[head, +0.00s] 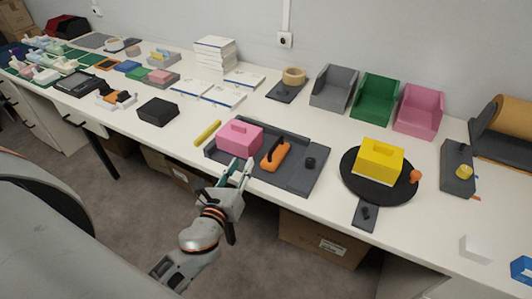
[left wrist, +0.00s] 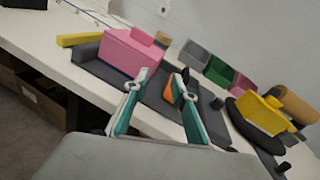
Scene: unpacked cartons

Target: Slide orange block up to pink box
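The pink box (head: 239,138) sits on the left part of a dark grey tray (head: 312,183) in the head view. The orange block (head: 275,155), with a dark handle on top, lies on the tray to the right of the pink box, with a small gap between them. In the left wrist view the pink box (left wrist: 130,50) is clear, and the orange block (left wrist: 168,93) is partly hidden behind a finger. My left gripper (head: 238,168) is open and empty at the tray's front edge, in front of both. Its spread fingers also show in the left wrist view (left wrist: 160,90). My right gripper is not in view.
A black knob (head: 310,162) stands on the tray's right part. A yellow bar (head: 207,133) lies left of the tray. A yellow box (head: 379,157) sits on a round black plate (head: 352,187) to the right. Grey, green and pink bins stand behind.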

